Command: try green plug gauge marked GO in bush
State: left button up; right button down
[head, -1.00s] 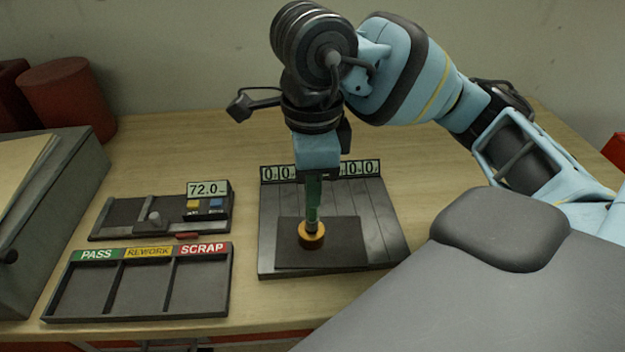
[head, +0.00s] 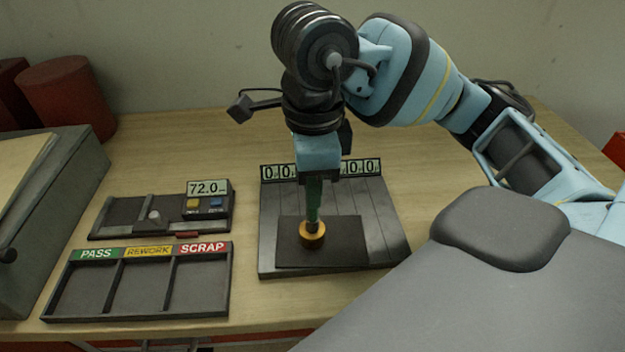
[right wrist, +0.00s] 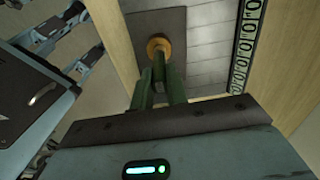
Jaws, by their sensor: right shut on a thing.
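The brass bush (head: 312,236) stands on the dark mat (head: 350,240) of the grey plate. It also shows in the right wrist view (right wrist: 159,46). My right gripper (head: 314,200) points straight down over it and is shut on the green plug gauge (head: 313,212). The gauge's lower end meets the top of the bush; how deep it sits inside, I cannot tell. In the right wrist view my right gripper (right wrist: 160,85) has its green fingers reaching toward the bush, and the gauge is largely hidden between them. The GO mark cannot be read. My left gripper is not in view.
A sorting tray (head: 137,318) labelled PASS, REWORK and SCRAP is empty at the front left. Behind it stands a measuring device (head: 120,216) reading 72.0. A number strip (head: 362,167) edges the plate's back. Grey box (head: 60,210) at far left. Bare wood lies behind.

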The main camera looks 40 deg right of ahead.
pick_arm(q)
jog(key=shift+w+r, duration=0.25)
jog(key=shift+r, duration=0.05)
pick_arm(e)
jog(key=shift+r, duration=0.25)
dwell(0.4)
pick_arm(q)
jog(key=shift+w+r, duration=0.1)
pick_arm(e)
jog(key=shift+a, duration=0.15)
dwell(1.1)
jog(key=shift+f, duration=0.3)
dwell(1.2)
